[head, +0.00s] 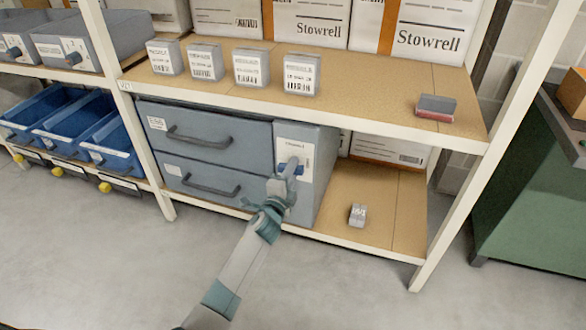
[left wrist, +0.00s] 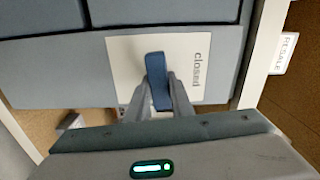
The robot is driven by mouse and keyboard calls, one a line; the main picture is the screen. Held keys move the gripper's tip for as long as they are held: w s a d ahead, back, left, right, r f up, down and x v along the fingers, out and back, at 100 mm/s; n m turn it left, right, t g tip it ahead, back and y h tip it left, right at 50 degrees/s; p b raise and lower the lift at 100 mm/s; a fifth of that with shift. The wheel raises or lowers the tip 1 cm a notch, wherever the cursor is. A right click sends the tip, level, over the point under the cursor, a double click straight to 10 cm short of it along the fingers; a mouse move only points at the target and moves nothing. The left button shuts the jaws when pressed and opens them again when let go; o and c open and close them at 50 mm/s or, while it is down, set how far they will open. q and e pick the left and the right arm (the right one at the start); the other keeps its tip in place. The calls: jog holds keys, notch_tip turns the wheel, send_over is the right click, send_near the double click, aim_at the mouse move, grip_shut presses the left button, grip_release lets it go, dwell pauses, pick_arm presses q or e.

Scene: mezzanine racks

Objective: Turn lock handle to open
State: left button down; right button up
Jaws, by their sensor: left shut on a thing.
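The lock handle (left wrist: 156,75) is a short blue lever on a white plate (left wrist: 190,55) marked "closed", on the grey-blue cabinet (head: 318,170). My left gripper (left wrist: 160,92) is shut on the lever, with a finger on each side of it. In the head view the left gripper (head: 287,182) reaches the narrow front panel right of the two drawers and hides part of the handle. In the left wrist view the plate's lettering appears turned sideways. My right gripper is not in either view.
Two drawers with dark pulls (head: 212,141) are left of the lock panel. Small labelled boxes (head: 250,68) stand on the shelf above. A small grey block (head: 357,214) lies on the lower shelf (head: 385,195). A white rack post (head: 470,150) stands to the right.

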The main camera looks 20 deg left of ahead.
pick_arm(q)
jog(key=shift+m, duration=0.6)
jog(key=c, duration=1.6)
grip_release()
jog(key=shift+f, duration=0.1)
jog(key=shift+o, duration=0.2)
